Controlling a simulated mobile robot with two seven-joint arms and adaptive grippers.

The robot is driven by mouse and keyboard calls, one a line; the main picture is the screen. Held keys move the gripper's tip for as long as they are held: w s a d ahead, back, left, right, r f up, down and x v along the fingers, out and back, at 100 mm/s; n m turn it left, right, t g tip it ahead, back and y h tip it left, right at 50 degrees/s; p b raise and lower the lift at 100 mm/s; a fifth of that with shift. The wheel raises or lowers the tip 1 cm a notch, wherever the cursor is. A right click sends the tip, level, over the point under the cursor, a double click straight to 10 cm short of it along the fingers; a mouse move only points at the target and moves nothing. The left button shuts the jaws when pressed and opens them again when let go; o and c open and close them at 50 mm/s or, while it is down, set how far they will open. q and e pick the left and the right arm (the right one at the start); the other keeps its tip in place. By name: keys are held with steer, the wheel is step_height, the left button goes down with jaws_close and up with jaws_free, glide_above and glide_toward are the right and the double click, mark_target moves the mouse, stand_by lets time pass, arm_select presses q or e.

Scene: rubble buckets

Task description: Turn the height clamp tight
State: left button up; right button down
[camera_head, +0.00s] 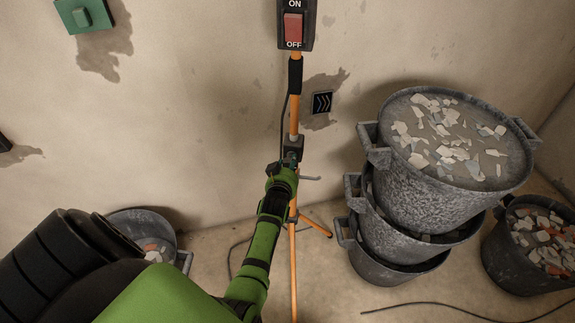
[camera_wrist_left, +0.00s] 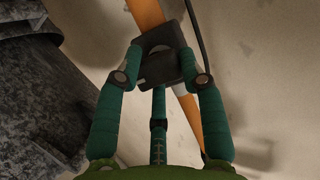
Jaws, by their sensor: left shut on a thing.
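The height clamp (camera_head: 293,146) is a dark block on the orange pole (camera_head: 294,118) of a stand. My left gripper (camera_head: 284,166) is at the clamp from below and in front, and hides part of it. How tight the clamp is cannot be told. My right gripper is not in view.
A red ON/OFF switch box (camera_head: 293,28) tops the pole. Buckets of rubble (camera_head: 425,195) stand stacked to the right, another bucket (camera_head: 515,265) beside them. A grey bucket (camera_head: 138,222) stands at left. A cable (camera_head: 430,304) lies on the floor. A wall is behind.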

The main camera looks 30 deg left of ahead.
arm_select(q)
steer(key=shift+d+f, duration=0.4)
steer(key=o, duration=1.3)
steer(key=shift+c, duration=0.2)
steer(key=shift+w, duration=0.15)
steer(key=shift+a, duration=0.1)
step_height(320, 180, up, 10)
